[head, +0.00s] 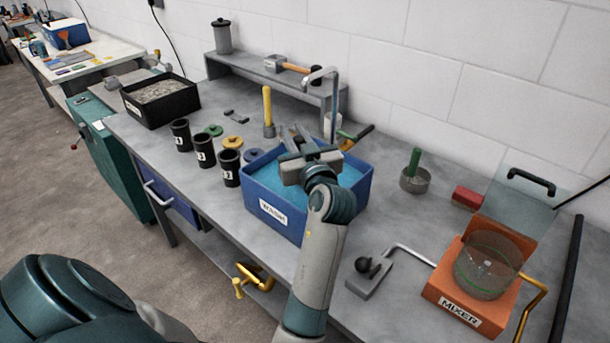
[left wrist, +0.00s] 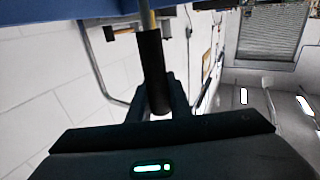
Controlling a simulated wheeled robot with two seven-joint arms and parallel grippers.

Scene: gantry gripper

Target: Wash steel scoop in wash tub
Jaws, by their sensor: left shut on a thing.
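The blue wash tub (head: 271,211), with a white label and blue water, stands on the grey bench. My left gripper (head: 303,148) is over the tub. In the left wrist view its fingers (left wrist: 160,98) are shut on the dark round handle of a tool, which I take for the steel scoop (left wrist: 152,60). My right gripper is not in view.
Several black cups (head: 204,151) stand left of the tub, and a black bin (head: 160,99) is further left. A tap (head: 333,87) rises behind the tub. The orange mixer (head: 465,283) stands at the right.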

